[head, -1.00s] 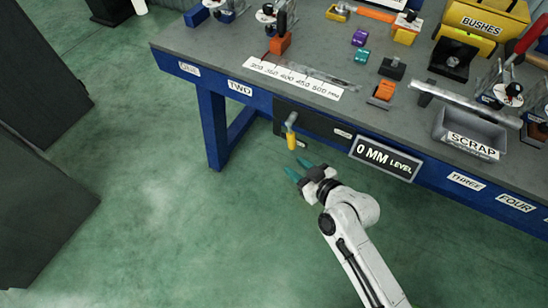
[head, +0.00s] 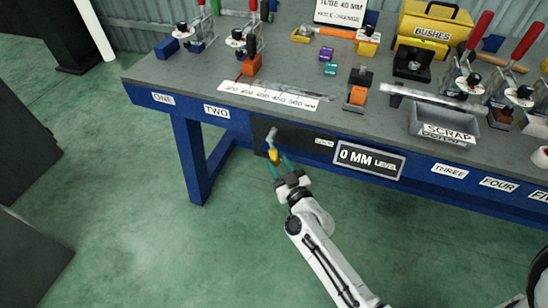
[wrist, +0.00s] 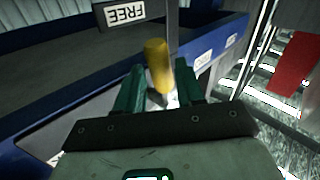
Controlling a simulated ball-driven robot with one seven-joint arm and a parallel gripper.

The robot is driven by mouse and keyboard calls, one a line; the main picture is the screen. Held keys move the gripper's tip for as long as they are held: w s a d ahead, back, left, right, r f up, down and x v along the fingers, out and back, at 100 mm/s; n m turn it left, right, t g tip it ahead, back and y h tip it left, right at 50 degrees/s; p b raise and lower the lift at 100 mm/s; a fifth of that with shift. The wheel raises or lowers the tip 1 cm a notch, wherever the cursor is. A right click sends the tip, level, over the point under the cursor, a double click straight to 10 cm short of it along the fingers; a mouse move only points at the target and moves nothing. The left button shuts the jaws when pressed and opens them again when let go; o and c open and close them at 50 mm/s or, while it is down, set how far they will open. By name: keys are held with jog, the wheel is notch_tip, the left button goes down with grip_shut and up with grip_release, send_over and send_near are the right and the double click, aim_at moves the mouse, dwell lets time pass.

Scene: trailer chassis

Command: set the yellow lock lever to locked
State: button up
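The yellow lock lever (head: 273,155) hangs from a grey pivot on the dark panel at the bench front, in the head view. Its grip points down and is slightly tilted. My gripper (head: 280,168) is at the lever, its teal fingers apart. In the wrist view the yellow lever (wrist: 158,66) stands between and just beyond the two open green fingers (wrist: 159,88). I see no finger clearly pressing on it. A FREE label (wrist: 125,13) shows upside down near the lever. A label on the panel's right (head: 324,142) is too small to read surely.
The bench front edge (head: 215,124) runs above my gripper. A "0 MM LEVEL" sign (head: 369,160) is to the right of the lever. A scrap bin (head: 443,124) and clamps stand on the bench. The floor in front is clear.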

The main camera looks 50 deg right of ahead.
aim_at(277, 161)
jog(key=shift+x, duration=1.7)
jog(key=shift+c, duration=0.5)
grip_shut()
